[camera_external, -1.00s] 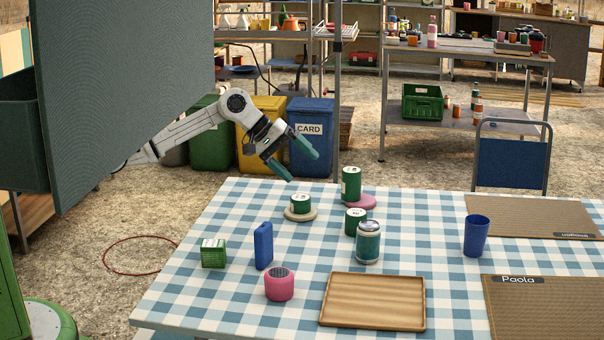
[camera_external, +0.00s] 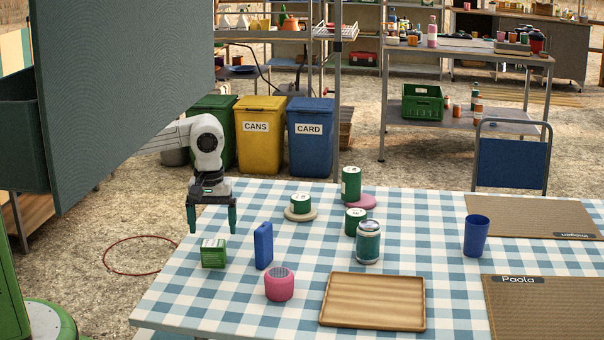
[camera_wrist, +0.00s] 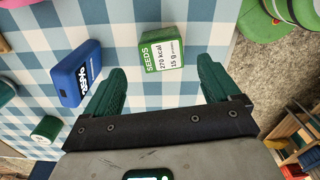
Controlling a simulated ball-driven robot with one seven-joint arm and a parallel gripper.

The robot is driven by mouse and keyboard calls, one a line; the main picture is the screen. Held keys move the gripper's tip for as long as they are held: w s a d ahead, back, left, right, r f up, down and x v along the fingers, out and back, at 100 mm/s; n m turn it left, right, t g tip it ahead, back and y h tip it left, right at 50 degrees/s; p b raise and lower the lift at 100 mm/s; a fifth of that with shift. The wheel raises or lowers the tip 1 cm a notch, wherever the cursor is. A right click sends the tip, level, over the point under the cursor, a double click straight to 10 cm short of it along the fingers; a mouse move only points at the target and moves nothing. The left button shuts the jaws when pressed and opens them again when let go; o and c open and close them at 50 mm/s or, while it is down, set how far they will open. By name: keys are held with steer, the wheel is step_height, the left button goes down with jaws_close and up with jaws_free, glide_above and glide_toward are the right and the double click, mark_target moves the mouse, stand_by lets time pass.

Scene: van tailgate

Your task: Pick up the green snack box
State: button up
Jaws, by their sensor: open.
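The green snack box (camera_external: 213,253) stands on the checkered table near its left edge. In the wrist view the snack box (camera_wrist: 163,49) lies ahead, between the lines of the two fingers, with a white label reading SEEDS. My gripper (camera_external: 212,230) is open and empty, pointing down above and slightly behind the box in the external view. In the wrist view my gripper (camera_wrist: 162,85) shows both green fingers wide apart, not touching the box.
A blue box (camera_external: 263,246) stands just right of the snack box; a pink round speaker (camera_external: 279,285) is nearer. Several green cans, a wooden tray (camera_external: 372,302) and a blue cup (camera_external: 476,236) stand farther right. A large dark panel (camera_external: 120,90) hangs at upper left.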

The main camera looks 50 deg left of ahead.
mark_target(212, 243)
steer(key=shift+s+f, duration=0.2)
steer(key=shift+f, duration=2.8)
steer(key=shift+c, duration=0.2)
steer(key=c, duration=1.1)
